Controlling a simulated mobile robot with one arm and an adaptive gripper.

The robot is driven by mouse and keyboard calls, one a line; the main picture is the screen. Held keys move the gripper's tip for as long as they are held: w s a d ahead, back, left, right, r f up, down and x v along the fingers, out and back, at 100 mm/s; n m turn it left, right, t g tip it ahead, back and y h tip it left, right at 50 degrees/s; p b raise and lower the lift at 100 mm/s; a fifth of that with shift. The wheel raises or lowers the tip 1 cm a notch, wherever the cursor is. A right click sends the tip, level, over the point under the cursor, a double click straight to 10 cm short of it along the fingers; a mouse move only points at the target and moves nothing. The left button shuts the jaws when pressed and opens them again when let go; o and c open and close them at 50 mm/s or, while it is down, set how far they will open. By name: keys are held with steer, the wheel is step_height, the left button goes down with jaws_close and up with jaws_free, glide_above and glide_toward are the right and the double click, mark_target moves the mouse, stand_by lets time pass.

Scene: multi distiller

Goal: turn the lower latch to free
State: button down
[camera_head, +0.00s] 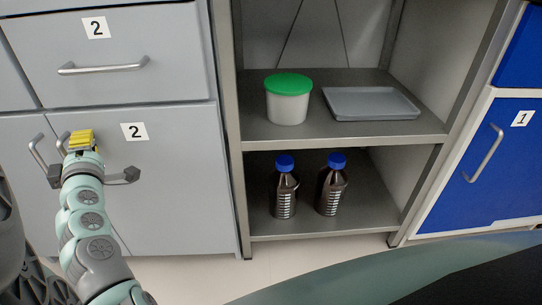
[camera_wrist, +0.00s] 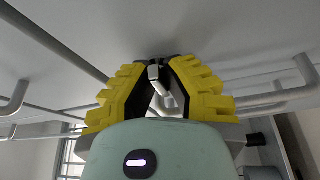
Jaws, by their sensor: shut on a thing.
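My gripper (camera_head: 81,138) has yellow fingers and is at the upper part of the grey lower cabinet door (camera_head: 185,185), just below the drawer. In the wrist view the gripper (camera_wrist: 158,64) is shut on a small silvery metal piece, which I take to be the latch (camera_wrist: 164,98). It shows between the two fingers, close to the grey cabinet face. In the head view the fingers hide it, so I cannot tell its turn angle. No separate upper latch can be made out.
A bar handle (camera_head: 39,150) stands left of my gripper, and the drawer handle (camera_head: 103,68) is above. To the right, an open shelf (camera_head: 350,128) holds a green-lidded tub (camera_head: 288,105), a grey tray (camera_head: 371,103) and two brown bottles (camera_head: 285,195). A blue cabinet (camera_head: 475,185) stands far right.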

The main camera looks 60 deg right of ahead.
steer(key=m+b, duration=0.1)
steer(key=b, duration=0.1)
steer(key=f+m+b, duration=0.1)
steer(key=shift+f+m+t+h+b, duration=0.1)
steer(key=shift+m+t+h+b, duration=0.2)
steer(key=shift+m+b, duration=0.5)
steer(key=shift+b, duration=0.05)
steer(key=shift+r, duration=0.2)
steer(key=c, duration=1.2)
jaws_free()
steer(key=o, duration=0.4)
steer(key=shift+r+h, duration=0.15)
steer(key=shift+h, duration=0.15)
steer(key=shift+r, duration=0.1)
steer(key=v, duration=1.2)
